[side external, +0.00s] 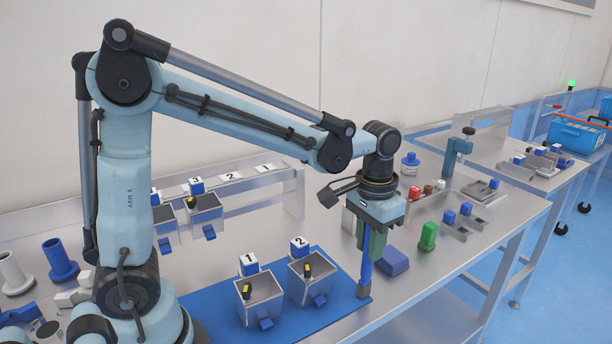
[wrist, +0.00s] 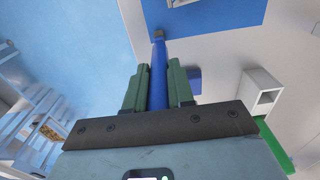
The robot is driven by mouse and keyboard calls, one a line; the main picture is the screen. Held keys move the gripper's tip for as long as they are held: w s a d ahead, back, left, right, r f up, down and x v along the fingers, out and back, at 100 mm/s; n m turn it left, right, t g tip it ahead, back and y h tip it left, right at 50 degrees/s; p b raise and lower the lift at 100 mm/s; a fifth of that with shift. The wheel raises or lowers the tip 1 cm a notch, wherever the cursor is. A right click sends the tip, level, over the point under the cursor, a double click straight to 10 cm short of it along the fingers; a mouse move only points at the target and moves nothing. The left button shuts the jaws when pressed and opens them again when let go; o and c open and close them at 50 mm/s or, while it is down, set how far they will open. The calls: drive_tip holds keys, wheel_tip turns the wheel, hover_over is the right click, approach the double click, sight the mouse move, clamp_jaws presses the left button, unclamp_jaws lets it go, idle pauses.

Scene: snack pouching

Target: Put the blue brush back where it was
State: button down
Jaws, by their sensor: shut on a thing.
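The blue brush (side external: 367,268) hangs upright, its brownish-grey end down, close to the right edge of the blue mat (side external: 215,308). My gripper (side external: 371,248) is shut on the brush's upper part with its green fingers. In the wrist view the blue brush (wrist: 158,75) runs out between the green fingers of my gripper (wrist: 158,68), its far end near the blue mat (wrist: 215,12). I cannot tell whether that end touches the surface.
Two metal bins labelled 1 (side external: 258,302) and 2 (side external: 309,283) stand on the mat left of the brush. A white box (wrist: 262,90) is nearby. Bare table lies in front of the blue block.

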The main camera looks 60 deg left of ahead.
drive_tip(key=shift+f, duration=0.1)
drive_tip(key=c, duration=1)
unclamp_jaws()
wheel_tip(320, 180, up, 12)
drive_tip(key=shift+s+f, duration=0.15)
drive_tip(key=shift+s+r, duration=0.1)
drive_tip(key=shift+r, duration=0.1)
drive_tip(key=shift+s+a+f+t, duration=0.1)
drive_tip(key=shift+s+a+t, duration=0.1)
drive_tip(key=shift+s+t, duration=0.1)
drive_tip(key=s+a+f+t, duration=0.1)
drive_tip(key=s+f+t, duration=0.1)
drive_tip(key=f, duration=0.1)
drive_tip(key=s+a+f+t, duration=0.1)
drive_tip(key=s+f+t, duration=0.1)
drive_tip(key=s+f, duration=0.1)
drive_tip(key=s+a+f+t, duration=0.1)
drive_tip(key=s+f+t, duration=0.1)
drive_tip(key=s+f, duration=0.1)
drive_tip(key=shift+a, duration=0.35)
